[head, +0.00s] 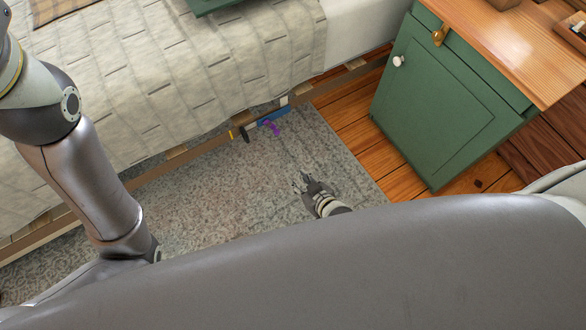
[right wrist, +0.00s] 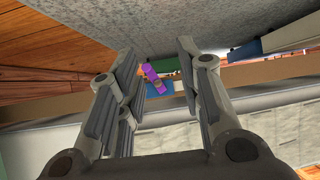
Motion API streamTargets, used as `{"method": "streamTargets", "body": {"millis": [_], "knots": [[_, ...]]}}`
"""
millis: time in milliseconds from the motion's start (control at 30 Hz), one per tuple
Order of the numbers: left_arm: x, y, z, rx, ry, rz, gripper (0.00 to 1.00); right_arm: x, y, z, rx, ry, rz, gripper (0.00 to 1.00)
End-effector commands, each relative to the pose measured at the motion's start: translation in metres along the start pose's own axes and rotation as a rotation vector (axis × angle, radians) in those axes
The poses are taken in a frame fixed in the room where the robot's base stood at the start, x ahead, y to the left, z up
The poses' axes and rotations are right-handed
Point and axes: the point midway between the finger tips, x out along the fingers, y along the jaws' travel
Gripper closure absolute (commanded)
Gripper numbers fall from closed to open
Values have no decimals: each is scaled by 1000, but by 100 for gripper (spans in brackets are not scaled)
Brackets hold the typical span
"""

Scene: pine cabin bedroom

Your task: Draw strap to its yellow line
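A blue strap (head: 272,116) lies along the wooden bed rail in the head view. A purple piece (head: 271,127) sits on its front side and also shows between the fingers in the right wrist view (right wrist: 154,80). A small yellow mark (head: 231,134) is on the rail left of the strap, beside a dark block (head: 245,133). My right gripper (head: 304,182) is above the rug, apart from the purple piece. In the right wrist view my right gripper (right wrist: 160,55) is open and empty. My left arm shows, but its gripper is hidden.
The bed with a pale quilt (head: 190,60) stands behind the rail. A green cabinet (head: 447,100) with a wooden top is at the right. A white piece (head: 284,101) is at the strap's right end.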

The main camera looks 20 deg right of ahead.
Motion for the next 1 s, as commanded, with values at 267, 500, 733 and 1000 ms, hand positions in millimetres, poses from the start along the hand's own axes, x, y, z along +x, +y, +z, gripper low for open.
{"method": "streamTargets", "body": {"millis": [267,500,733,1000], "knots": [[45,-7,9,0,0,0,57,-35,5,13,9,-116,17,67],[68,-10,14,0,0,0,57,-57,7,27,15,-196,28,67],[75,-12,16,0,0,0,57,-66,8,35,18,-229,33,67],[74,-12,16,0,0,0,57,-66,8,37,18,-232,33,67]]}}
